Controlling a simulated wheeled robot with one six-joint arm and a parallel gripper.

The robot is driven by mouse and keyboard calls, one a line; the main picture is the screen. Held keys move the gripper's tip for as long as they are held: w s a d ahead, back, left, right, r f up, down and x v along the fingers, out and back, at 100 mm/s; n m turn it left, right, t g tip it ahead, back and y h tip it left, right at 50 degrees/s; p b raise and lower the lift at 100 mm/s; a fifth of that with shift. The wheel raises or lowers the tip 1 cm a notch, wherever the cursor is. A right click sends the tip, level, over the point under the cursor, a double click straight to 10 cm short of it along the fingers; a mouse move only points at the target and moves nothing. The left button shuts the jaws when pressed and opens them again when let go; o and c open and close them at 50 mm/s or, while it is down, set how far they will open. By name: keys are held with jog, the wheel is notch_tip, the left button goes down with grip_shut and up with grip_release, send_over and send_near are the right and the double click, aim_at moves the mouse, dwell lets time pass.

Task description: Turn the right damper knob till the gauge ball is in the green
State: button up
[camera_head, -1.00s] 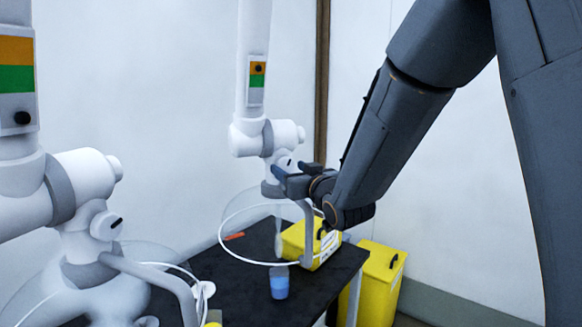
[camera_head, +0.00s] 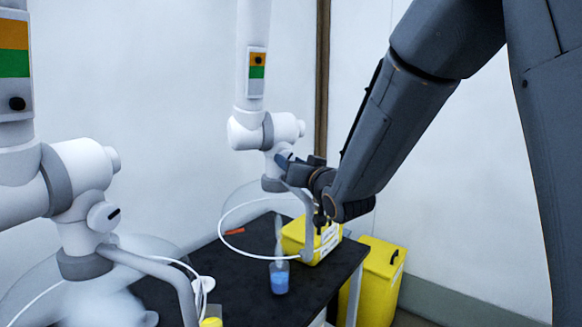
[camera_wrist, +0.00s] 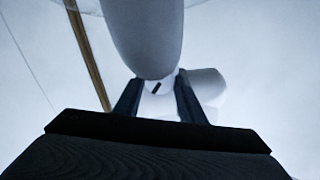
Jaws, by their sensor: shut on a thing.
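The right damper knob (camera_wrist: 158,87) is a white knob with a dark slanted mark. In the wrist view it sits between the two fingers of my gripper (camera_wrist: 158,100). In the head view my gripper (camera_head: 296,166) is at the right white stack's lower joint, shut on the knob, and mostly hides it. The right gauge (camera_head: 257,74) on the upright pipe has an orange band above a green band. Its dark ball (camera_head: 258,59) is in the orange.
A second stack stands at left with its own knob (camera_head: 104,216) and gauge (camera_head: 14,62). A white tube loops near the stack.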

jog(key=shift+m, duration=0.9)
jog(key=o, duration=1)
jog(key=shift+o, duration=0.2)
jog(key=shift+s+b, duration=0.1)
jog(key=shift+b, duration=0.2)
jog(key=shift+b+v, duration=1.1)
jog(key=shift+v, duration=2.75)
jog(key=shift+d, duration=0.1)
